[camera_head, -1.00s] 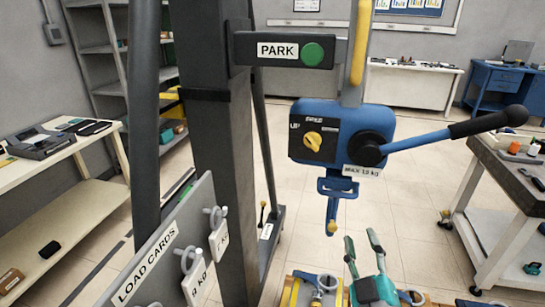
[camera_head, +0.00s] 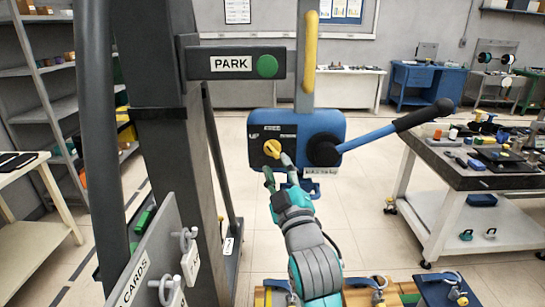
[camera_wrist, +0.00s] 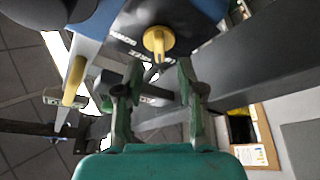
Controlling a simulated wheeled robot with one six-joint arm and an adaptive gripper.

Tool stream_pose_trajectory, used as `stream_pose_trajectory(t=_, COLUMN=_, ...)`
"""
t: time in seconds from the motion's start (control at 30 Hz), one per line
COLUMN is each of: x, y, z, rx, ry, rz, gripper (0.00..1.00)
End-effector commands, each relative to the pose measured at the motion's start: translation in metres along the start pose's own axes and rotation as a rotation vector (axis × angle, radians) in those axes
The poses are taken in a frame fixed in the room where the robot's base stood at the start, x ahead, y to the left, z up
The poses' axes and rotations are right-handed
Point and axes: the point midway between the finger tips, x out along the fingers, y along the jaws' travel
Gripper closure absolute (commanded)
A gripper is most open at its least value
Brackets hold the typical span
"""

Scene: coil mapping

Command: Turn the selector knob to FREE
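The yellow selector knob (camera_head: 271,149) sits on the dark front plate of the blue hoist body (camera_head: 325,125). In the wrist view the knob (camera_wrist: 158,42) lies beyond and between the two spread fingertips (camera_wrist: 158,74). The gripper is open and empty, apart from the knob as far as I can tell.
A blue lever with a black grip (camera_head: 425,116) sticks out right of the hoist. A dark arm with a PARK label (camera_head: 231,64) and green button is above left. A load-cards board (camera_head: 150,255) stands lower left. A cluttered workbench (camera_head: 465,180) is at right.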

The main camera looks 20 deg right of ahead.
Motion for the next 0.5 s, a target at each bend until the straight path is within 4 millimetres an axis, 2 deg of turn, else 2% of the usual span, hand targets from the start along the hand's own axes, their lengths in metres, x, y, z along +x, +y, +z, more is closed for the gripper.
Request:
stream_pose_trajectory(t=0.03, x=0.009, y=0.001, z=0.0, rx=0.0, ry=0.001, rz=0.001, gripper=0.61)
stream_pose_trajectory(t=0.2, x=0.031, y=0.0, z=0.0, rx=0.0, ry=0.0, rz=0.0, gripper=0.61)
stream_pose_trajectory(t=0.5, x=0.043, y=0.0, z=0.0, rx=0.001, ry=0.0, rz=-0.001, gripper=0.61)
